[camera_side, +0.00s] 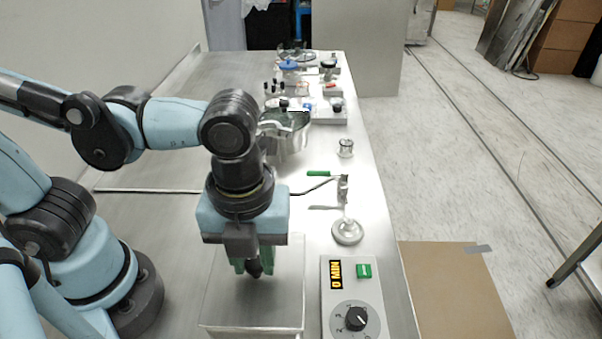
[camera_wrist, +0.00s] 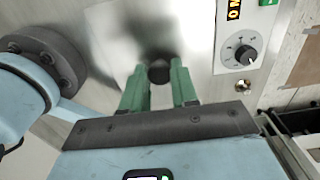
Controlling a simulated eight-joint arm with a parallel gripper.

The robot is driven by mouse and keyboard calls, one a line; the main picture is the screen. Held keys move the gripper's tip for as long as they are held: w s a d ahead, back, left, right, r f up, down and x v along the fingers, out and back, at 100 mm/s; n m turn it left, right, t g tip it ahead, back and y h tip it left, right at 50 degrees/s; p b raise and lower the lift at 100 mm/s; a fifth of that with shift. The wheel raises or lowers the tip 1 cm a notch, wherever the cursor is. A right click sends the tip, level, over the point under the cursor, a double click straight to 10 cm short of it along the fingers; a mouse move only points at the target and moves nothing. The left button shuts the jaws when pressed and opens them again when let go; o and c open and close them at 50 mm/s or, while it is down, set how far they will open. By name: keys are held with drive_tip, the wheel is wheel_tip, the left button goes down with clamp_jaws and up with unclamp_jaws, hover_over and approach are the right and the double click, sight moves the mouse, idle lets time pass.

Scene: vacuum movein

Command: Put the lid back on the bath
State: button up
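The lid (camera_side: 222,290) is a flat, shiny metal plate with a black knob (camera_side: 254,269), at the bottom centre of the side view. It also fills the upper middle of the wrist view (camera_wrist: 108,45). My gripper (camera_side: 252,266) points down over it, its green fingers close on both sides of the knob. In the wrist view the fingertips (camera_wrist: 159,76) seem to touch the knob. The bath's control panel (camera_side: 350,300), with a "0 MIN" display, a green button and a dial, stands right of the plate. Whether the plate rests on the bath or is raised is unclear; any bath opening is hidden.
Behind on the bench are a stand with a round base (camera_side: 347,231), a green-handled tool (camera_side: 318,173), a small glass (camera_side: 345,148) and a round metal pot (camera_side: 287,140). Several bottles and trays stand farther back. The bench (camera_side: 160,220) left of the plate is mostly clear.

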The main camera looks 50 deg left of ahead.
sight(254, 261)
drive_tip(key=o, duration=0.5)
drive_tip(key=shift+c, duration=0.2)
drive_tip(key=shift+r, duration=0.1)
wheel_tip(254, 261, up, 13)
drive_tip(key=w+a+f+n+t, duration=0.2)
drive_tip(key=a+n, duration=0.3)
drive_tip(key=n, duration=0.4)
drive_tip(key=w+a+f+n+t, duration=0.2)
drive_tip(key=w+a+f+n, duration=0.3)
drive_tip(key=n, duration=0.4)
drive_tip(key=w+a+f+n+t, duration=0.3)
drive_tip(key=w+a+n, duration=0.1)
drive_tip(key=a+n, duration=0.3)
drive_tip(key=shift+w+f+n, duration=0.15)
drive_tip(key=shift+f+n, duration=0.1)
drive_tip(key=shift+n, duration=0.75)
